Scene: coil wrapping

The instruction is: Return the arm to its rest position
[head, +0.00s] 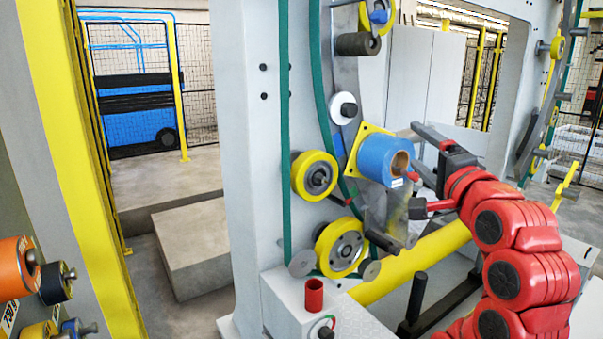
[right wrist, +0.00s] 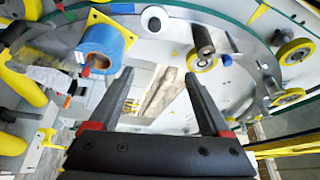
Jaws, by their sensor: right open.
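My right arm (head: 510,245) is red and comes in from the lower right in the head view. Its gripper (head: 413,162) is beside the blue roll (head: 376,156), which sits against a yellow square plate (head: 357,142) on the machine. In the right wrist view the gripper (right wrist: 163,85) has its two dark fingers spread wide with nothing between them. The blue roll (right wrist: 103,45) shows to the left of the fingers there, apart from them. My left gripper is not in the head view.
The grey machine frame (head: 250,160) carries yellow rollers (head: 314,175) and a green belt (head: 284,120). A yellow bar (head: 420,265) runs below the arm. A red cup (head: 314,295) stands on a white box. Orange and blue rolls (head: 15,268) are at the left edge.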

